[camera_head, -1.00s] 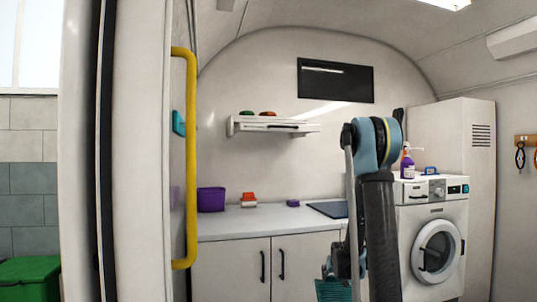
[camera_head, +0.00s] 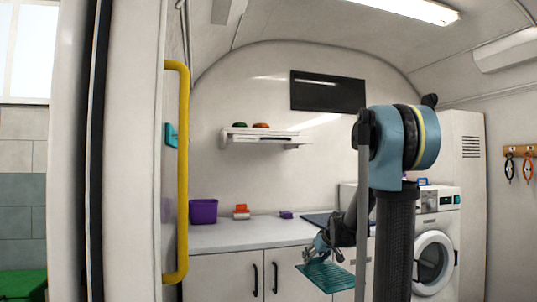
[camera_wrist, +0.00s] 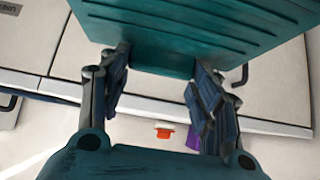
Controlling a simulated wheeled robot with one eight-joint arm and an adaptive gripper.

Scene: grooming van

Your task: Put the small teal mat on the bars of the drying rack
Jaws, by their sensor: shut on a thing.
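The small teal mat (camera_head: 329,277) is ribbed and hangs slightly tilted in front of the white cabinet doors, clear of the counter. In the wrist view the mat (camera_wrist: 200,35) fills the top of the picture, its near edge between the fingers. My gripper (camera_head: 318,252) is shut on that edge; its fingers also show in the wrist view (camera_wrist: 160,80). A white wall-mounted shelf or rack (camera_head: 268,138) is above the counter, higher than the mat. I cannot make out bars on it, nor tell whether it is the drying rack.
The counter (camera_head: 235,236) carries a purple bin (camera_head: 203,211), a red-and-white item (camera_head: 241,212) and a small purple block (camera_head: 286,214). A yellow grab rail (camera_head: 183,170) and door frame stand at left. A washing machine (camera_head: 437,240) is at right, partly behind my arm.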

